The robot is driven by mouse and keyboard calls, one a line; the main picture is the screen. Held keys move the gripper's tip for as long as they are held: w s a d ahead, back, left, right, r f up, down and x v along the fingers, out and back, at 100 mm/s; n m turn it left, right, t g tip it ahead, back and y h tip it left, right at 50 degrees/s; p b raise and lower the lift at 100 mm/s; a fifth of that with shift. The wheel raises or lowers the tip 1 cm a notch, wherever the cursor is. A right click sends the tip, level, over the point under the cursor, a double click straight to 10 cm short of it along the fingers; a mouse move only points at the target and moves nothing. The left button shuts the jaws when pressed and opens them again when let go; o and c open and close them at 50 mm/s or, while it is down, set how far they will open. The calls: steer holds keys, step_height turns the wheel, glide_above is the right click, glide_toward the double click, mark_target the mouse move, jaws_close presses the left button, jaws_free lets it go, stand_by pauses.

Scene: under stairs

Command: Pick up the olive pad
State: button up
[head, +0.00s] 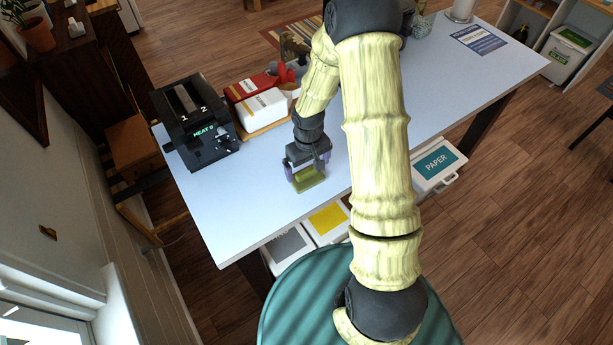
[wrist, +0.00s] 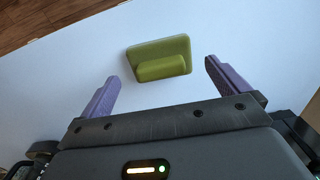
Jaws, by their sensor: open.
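The olive pad (wrist: 160,56) lies on the pale table top, a flat rectangular block with a raised rounded bar on its near side. It also shows in the head view (head: 311,181), partly covered by my gripper (head: 307,172). In the wrist view my gripper (wrist: 168,86) is open, with one purple finger toward each side of the pad. The pad sits slightly beyond the fingertips and between their lines. Nothing is held. I cannot tell the exact height of the fingers above the table.
A black toaster-like machine (head: 196,122) stands at the table's left. White and red packages (head: 263,110) sit on a wooden board right of it. A blue printed sheet (head: 478,40) lies at the far right. The white table top (head: 240,205) is clear around the pad. Bins stand below the table.

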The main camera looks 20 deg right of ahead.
mark_target(306, 170)
steer(key=shift+f, duration=0.1)
steer(key=shift+w+a+f+p, duration=0.1)
steer(key=shift+w+f+p, duration=0.1)
steer(key=shift+f+p, duration=0.35)
steer(key=shift+w+f+p, duration=0.15)
steer(key=shift+f+p, duration=0.15)
steer(key=shift+f, duration=0.7)
steer(key=shift+w+f+p, duration=0.1)
steer(key=shift+f+p, duration=0.2)
steer(key=shift+f, duration=0.65)
steer(key=c, duration=0.7)
steer(key=shift+r, duration=0.1)
step_height(306, 170, up, 10)
steer(key=shift+f+b, duration=0.1)
steer(key=shift+b, duration=1.1)
